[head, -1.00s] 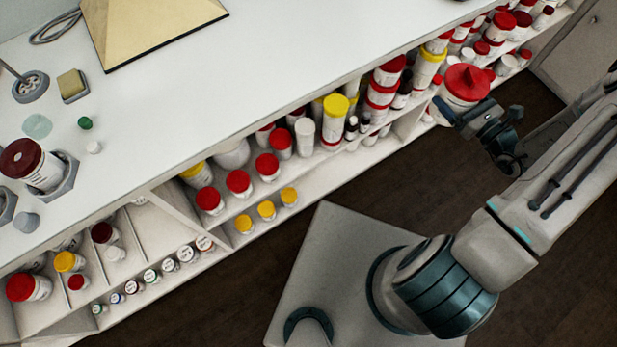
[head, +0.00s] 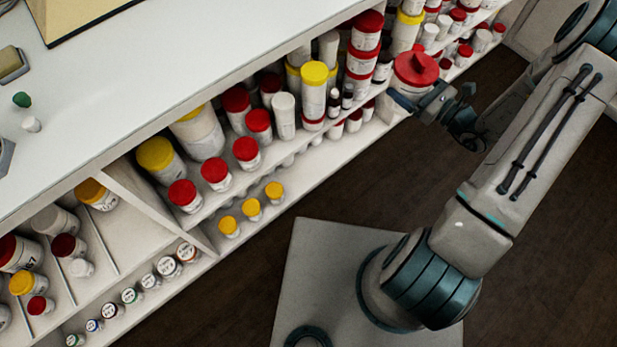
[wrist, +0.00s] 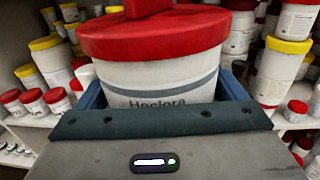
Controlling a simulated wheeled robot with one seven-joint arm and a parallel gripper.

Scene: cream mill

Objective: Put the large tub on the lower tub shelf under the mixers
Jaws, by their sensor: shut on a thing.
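The large tub (head: 414,72) is white with a wide red lid that has a raised red grip. My gripper (head: 418,103) is shut on it and holds it upright in front of the shelves. In the wrist view the large tub (wrist: 160,60) fills the middle, with a grey band and part of a printed name, between blue fingers on both sides. Its base is hidden behind the gripper body. The shelf unit under the white counter has an upper shelf (head: 225,195) full of tubs and a lower level (head: 240,243) with a few small yellow-lidded jars.
Red- and yellow-lidded tubs (head: 313,90) crowd the shelves. Upright dividers (head: 150,205) split the unit into bays. Small jars (head: 150,282) line the lower left. The white counter (head: 150,80) overhangs the shelves.

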